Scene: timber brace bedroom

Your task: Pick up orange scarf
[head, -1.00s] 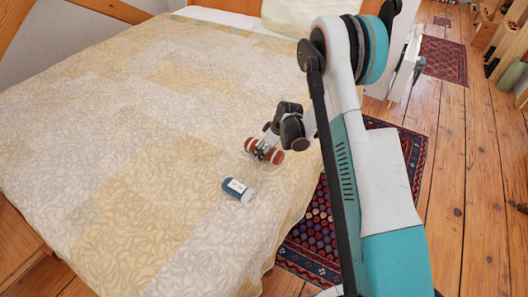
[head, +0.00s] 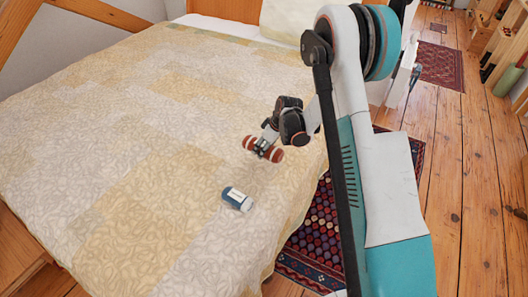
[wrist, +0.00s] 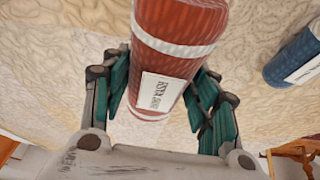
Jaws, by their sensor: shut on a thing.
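The orange scarf is a reddish-orange roll (head: 263,148) with white bands. In the wrist view the roll (wrist: 172,40) carries a white printed label and runs from the top edge down between the fingers. My gripper (head: 262,149) is shut on the roll, with its ends sticking out on both sides in the head view. In the wrist view the teal-padded fingers of my gripper (wrist: 163,95) stand on either side of it. The roll appears to be held a little above the bed; the exact gap is hard to tell.
A blue roll with a white label (head: 237,198) lies on the bed (head: 110,150), nearer the front, and shows at the right of the wrist view (wrist: 294,58). The bed is otherwise clear. A patterned rug (head: 316,240) lies on the plank floor beside it.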

